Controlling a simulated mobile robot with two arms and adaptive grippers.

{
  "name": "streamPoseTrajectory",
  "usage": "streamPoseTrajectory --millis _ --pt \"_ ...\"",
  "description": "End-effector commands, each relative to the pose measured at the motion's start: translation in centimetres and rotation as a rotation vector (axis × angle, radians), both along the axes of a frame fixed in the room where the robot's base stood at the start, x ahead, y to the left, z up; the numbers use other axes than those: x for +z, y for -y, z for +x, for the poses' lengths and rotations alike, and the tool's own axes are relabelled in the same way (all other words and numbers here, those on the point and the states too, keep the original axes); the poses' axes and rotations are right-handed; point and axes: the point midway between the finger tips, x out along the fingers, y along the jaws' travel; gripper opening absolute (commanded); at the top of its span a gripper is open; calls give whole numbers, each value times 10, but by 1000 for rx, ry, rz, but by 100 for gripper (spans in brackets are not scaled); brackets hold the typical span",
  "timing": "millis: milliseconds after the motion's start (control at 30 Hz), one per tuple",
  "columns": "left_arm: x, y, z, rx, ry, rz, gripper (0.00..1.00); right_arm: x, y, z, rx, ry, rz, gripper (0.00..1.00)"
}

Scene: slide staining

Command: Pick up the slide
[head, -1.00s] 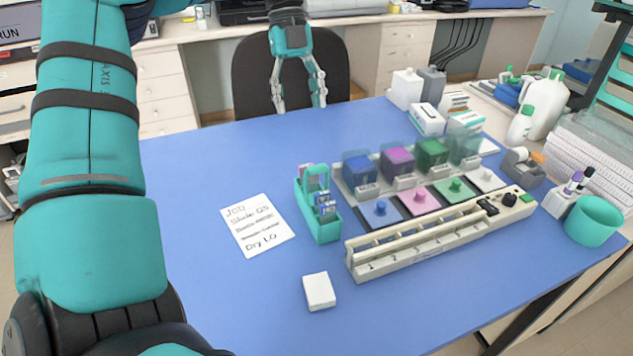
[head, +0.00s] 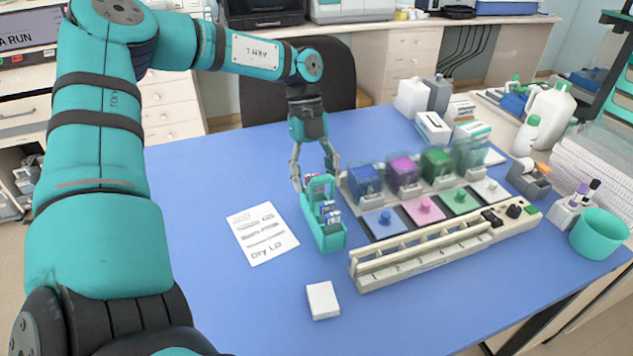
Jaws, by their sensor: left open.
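Slides with blue and purple labels (head: 331,217) stand in a teal slide rack (head: 327,241) with an arched handle, near the middle of the blue table. They are small, and I cannot tell single slides apart well. My left gripper (head: 317,184) points down just behind the rack, open, its two fingers on either side of the rack's far end. The rack's handle partly covers the space between the fingers, so I cannot tell whether they touch anything. My right gripper is not in view.
Right of the rack are lidded staining jars (head: 404,172), coloured pads with knobs (head: 424,207) and a long white numbered holder (head: 420,258). A written card (head: 262,234) lies left, a small white block (head: 322,300) in front. A teal cup (head: 597,236) stands far right.

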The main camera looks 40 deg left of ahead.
Motion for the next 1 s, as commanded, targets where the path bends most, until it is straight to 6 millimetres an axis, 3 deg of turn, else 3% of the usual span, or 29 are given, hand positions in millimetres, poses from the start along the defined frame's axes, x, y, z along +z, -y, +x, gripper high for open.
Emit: streamPoseTrajectory --millis 200,633,1000 --pt "-1 0 0 -1 1 -1 56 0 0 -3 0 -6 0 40" --pt "0 0 0 -1 0 0 0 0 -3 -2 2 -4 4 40" --pt "2 0 0 -1 1 1 0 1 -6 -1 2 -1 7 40"
